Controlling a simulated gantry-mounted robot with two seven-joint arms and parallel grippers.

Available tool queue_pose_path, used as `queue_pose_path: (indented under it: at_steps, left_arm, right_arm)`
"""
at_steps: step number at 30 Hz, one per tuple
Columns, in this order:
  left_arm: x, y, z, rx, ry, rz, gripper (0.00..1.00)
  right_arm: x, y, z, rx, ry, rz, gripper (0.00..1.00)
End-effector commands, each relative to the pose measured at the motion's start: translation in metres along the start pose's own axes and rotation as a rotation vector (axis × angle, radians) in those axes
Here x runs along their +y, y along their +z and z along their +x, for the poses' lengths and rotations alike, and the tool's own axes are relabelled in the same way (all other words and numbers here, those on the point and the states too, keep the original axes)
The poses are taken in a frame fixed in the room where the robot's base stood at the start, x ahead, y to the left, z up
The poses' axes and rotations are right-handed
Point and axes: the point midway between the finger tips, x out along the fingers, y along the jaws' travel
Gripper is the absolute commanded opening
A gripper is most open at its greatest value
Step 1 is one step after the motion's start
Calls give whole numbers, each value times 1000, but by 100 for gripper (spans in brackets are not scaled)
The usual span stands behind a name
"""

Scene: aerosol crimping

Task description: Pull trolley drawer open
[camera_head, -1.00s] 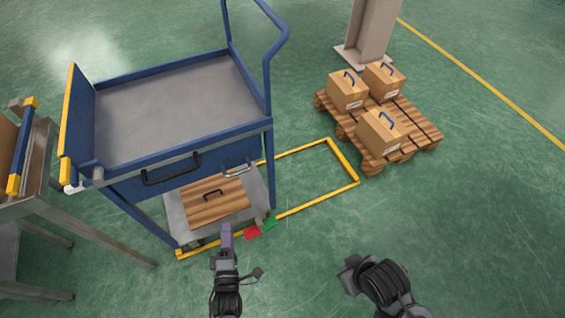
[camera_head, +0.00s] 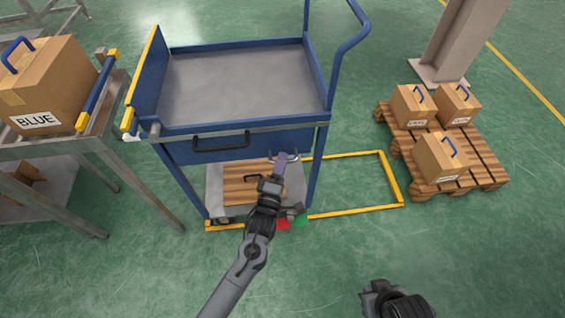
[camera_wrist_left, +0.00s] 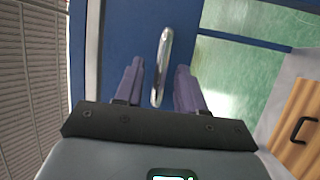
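The blue trolley (camera_head: 245,122) stands upright, with a blue drawer front (camera_head: 235,151) below its grey top tray. The drawer looks shut. A black handle (camera_head: 221,143) is on the front, and a silver handle is to its right, partly hidden by my left gripper in the head view. My left gripper (camera_head: 287,158) is at the silver handle. In the left wrist view, the silver handle (camera_wrist_left: 162,62) lies between its two purple fingers, which are open with gaps on both sides. My right gripper (camera_head: 380,300) is low in the head view, away from the trolley; its fingers cannot be made out.
A wooden board (camera_head: 240,180) with a black handle lies on the trolley's lower shelf. A metal table (camera_head: 95,150) with a box marked BLUE (camera_head: 45,85) stands left. A pallet (camera_head: 480,170) with boxes is at right. Yellow floor marking (camera_head: 392,180) surrounds the trolley area.

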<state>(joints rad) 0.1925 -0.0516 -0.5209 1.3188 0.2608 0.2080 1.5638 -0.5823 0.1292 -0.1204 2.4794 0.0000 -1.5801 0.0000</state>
Motion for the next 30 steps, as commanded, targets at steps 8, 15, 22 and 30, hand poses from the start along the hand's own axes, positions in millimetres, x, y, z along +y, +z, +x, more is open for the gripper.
queue_pose_path:
  at_steps: [8,15,22,30]
  left_arm:
    - [0,0,14,0,0,-1,39]
    - [1,0,14,0,0,-1,39]
    - [0,0,14,0,0,-1,4]
    - [0,1,14,-1,0,-1,0]
  right_arm:
    - [-1,1,6,1,-4,4,0]
    - [-2,0,5,3,-6,8,0]
    - [-3,0,5,4,-9,13,0]
    - [-3,0,5,5,-8,12,0]
